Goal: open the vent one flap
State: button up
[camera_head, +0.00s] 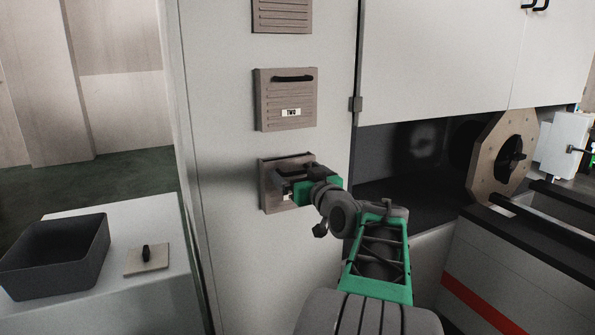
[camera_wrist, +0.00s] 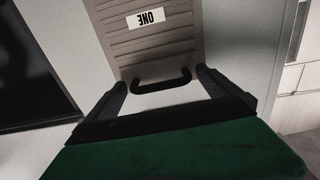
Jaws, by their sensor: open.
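The vent one flap (camera_head: 268,190) is a brown ribbed panel, the lowest of the flaps on the pale cabinet front in the head view. My gripper (camera_head: 290,172) is in front of it and hides much of it. In the wrist view the flap (camera_wrist: 160,45) shows upside down with a white label reading ONE. Its black bar handle (camera_wrist: 161,80) lies between my two fingertips (camera_wrist: 161,82). The fingers are open, one on each side of the handle, and do not appear closed on it. The flap looks shut against the cabinet.
Above is a flap labelled TWO (camera_head: 286,100), with another flap (camera_head: 282,15) higher up. At left, a dark bin (camera_head: 55,262) and a small plate with a black knob (camera_head: 147,258) sit on a white surface. An octagonal wooden piece (camera_head: 502,155) is at right.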

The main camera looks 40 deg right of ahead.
jog(key=shift+f, duration=0.1)
jog(key=c, duration=2)
